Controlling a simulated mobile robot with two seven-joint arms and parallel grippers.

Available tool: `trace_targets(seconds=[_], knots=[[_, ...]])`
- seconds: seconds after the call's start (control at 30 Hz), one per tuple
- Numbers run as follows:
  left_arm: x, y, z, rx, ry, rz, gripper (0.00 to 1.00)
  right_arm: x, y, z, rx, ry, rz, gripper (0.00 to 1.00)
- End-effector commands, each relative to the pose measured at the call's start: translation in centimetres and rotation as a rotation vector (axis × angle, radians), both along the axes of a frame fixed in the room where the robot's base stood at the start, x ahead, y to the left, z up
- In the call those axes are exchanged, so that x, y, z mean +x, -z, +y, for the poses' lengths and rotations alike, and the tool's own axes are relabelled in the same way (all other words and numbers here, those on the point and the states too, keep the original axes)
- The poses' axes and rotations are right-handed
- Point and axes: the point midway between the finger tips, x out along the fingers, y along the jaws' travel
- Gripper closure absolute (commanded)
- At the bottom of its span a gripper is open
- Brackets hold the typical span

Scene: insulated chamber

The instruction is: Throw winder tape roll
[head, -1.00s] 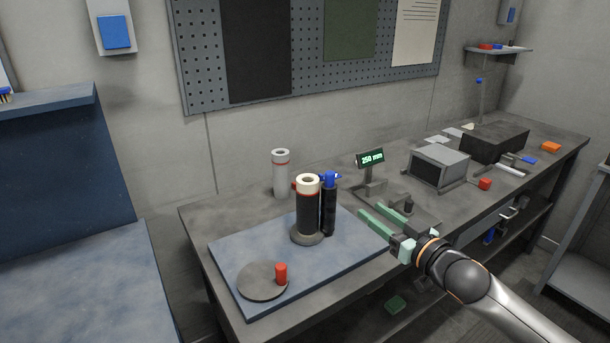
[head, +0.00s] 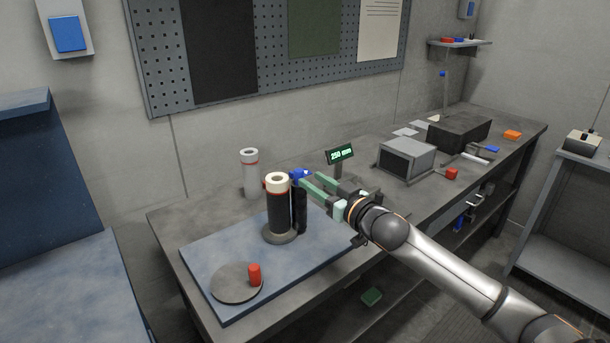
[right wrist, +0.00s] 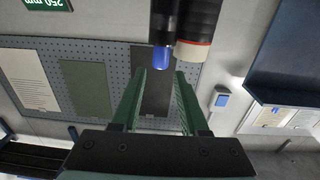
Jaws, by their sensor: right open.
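The winder stands on a blue-grey board (head: 205,268) on the bench. It has a black roll (head: 281,214) with a cream ring top (head: 277,180) and red band, upright on a round grey base. Beside it stands a thin black post (head: 299,212) with a blue top (head: 299,174). A grey disc (head: 232,288) with a red knob (head: 254,274) lies at the front. My right gripper (head: 308,180) is open and empty, its green fingers pointing at the blue top. In the right wrist view the blue tip (right wrist: 162,58) lies in line with the gap between the fingers. My left gripper is out of view.
A lit 250 mm display (head: 341,154) stands just behind my right gripper. A grey-white cylinder (head: 249,174) stands behind the roll. A grey box (head: 407,158) and black block (head: 459,134) sit farther right. A pegboard (head: 160,60) hangs on the wall. The board's right front is clear.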

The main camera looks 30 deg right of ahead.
Motion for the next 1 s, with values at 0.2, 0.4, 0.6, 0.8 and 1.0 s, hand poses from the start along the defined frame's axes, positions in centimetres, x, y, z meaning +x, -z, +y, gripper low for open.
trace_targets(seconds=[0.2, 0.4, 0.6, 0.8, 1.0], knots=[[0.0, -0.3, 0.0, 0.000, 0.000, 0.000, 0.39, 2.5, -0.2, 0.2, 0.001, 0.000, -0.002, 0.56], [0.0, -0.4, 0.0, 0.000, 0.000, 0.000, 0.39, 3.7, -0.1, 0.3, 0.000, 0.000, -0.001, 0.56], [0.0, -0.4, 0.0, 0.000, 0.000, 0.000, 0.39, 4.0, 0.0, 0.3, -0.001, -0.001, 0.000, 0.56], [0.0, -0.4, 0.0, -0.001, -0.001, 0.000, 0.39, 4.0, 0.0, 0.3, -0.001, -0.001, 0.000, 0.61], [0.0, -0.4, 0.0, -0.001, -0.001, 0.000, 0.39, 4.0, 0.0, 0.3, 0.000, -0.001, 0.000, 0.83]])
